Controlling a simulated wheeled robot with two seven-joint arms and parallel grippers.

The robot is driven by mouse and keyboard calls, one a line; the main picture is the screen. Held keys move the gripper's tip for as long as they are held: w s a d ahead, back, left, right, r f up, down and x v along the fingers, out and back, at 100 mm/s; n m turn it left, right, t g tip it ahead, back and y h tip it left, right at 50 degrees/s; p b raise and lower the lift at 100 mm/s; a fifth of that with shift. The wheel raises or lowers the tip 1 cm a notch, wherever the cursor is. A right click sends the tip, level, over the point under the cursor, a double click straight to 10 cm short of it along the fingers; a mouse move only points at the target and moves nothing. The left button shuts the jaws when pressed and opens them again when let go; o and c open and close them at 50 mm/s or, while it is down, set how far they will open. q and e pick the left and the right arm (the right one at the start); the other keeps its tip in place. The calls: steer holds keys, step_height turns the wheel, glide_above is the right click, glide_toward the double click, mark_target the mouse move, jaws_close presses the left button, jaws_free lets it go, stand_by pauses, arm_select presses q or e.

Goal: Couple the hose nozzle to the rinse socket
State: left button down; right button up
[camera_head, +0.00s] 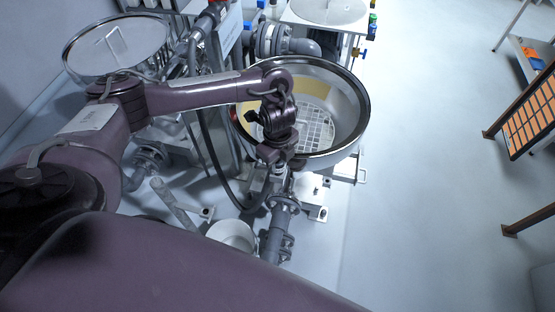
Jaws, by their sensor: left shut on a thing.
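My left arm reaches in from the left, and its gripper (279,164) points down at the front rim of the round steel hopper (352,130). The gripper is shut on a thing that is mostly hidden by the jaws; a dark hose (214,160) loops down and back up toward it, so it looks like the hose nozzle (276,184). Just below the jaws is a grey flanged pipe (283,203). The rinse socket cannot be told apart from these fittings, and I cannot tell whether the nozzle touches it. My right gripper is not in view.
A round steel lid (112,45) is at the upper left. Pipes and a valve crowd the left and back. The floor (420,180) right of the hopper is clear, up to a rack (530,120).

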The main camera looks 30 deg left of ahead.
arm_select(q)
steer(key=shift+f+b, duration=0.55)
steer(key=shift+f, duration=0.35)
steer(key=c, duration=1)
jaws_free()
steer(key=shift+o, duration=0.3)
steer(key=shift+s+r, duration=0.1)
